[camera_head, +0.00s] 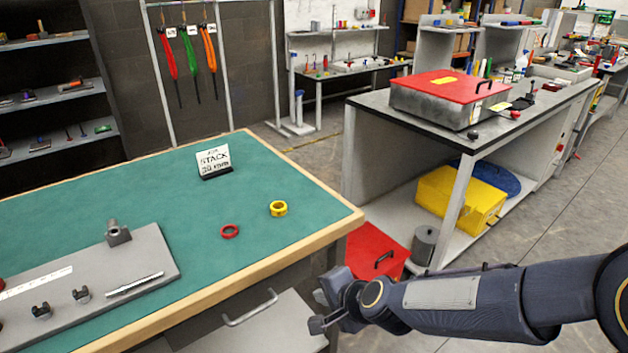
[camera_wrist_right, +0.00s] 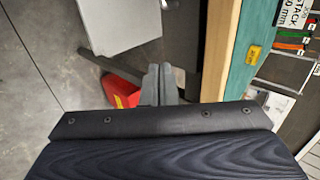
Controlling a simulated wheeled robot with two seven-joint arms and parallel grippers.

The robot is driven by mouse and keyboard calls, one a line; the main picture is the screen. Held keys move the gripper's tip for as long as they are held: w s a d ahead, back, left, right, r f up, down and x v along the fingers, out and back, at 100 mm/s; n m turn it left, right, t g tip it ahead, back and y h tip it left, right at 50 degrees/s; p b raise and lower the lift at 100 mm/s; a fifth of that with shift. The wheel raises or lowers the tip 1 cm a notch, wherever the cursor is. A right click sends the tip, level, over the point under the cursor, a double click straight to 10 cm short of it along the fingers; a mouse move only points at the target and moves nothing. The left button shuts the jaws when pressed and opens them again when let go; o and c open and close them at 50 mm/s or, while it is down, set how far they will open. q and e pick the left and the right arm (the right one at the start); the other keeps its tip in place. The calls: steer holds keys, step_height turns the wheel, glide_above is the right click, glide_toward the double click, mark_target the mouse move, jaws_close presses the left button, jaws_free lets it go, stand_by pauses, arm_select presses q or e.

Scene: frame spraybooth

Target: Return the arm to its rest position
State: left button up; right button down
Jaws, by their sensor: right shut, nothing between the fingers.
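My right arm (camera_head: 450,298) comes in from the right in the head view, stretched low in front of the bench's right edge. Its gripper (camera_head: 318,310) is beside the bench, clear of the top, near the drawer handle. In the right wrist view the fingers (camera_wrist_right: 160,84) are together with nothing between them. My left gripper is in neither view.
The green bench (camera_head: 160,190) holds a red ring (camera_head: 229,231), a yellow ring (camera_head: 278,208), a sign (camera_head: 214,161) and a grey fixture plate (camera_head: 150,262). A red box (camera_head: 372,250) stands on the floor beyond my gripper. A grey worktable (camera_head: 380,104) stands behind.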

steer(key=s+d+r+n+p, duration=0.55)
steer(key=s+d+r, duration=0.4)
steer(key=r, duration=0.35)
steer(key=s+d+r+n+g+h+p, duration=0.1)
steer(key=s+d+n+g+p, duration=0.1)
steer(key=s+d, duration=0.6)
steer(key=s+n+p, duration=0.1)
steer(key=s, duration=0.3)
steer(key=shift+d+r+n+h+p, duration=0.35)
steer(key=shift+r+h, duration=0.05)
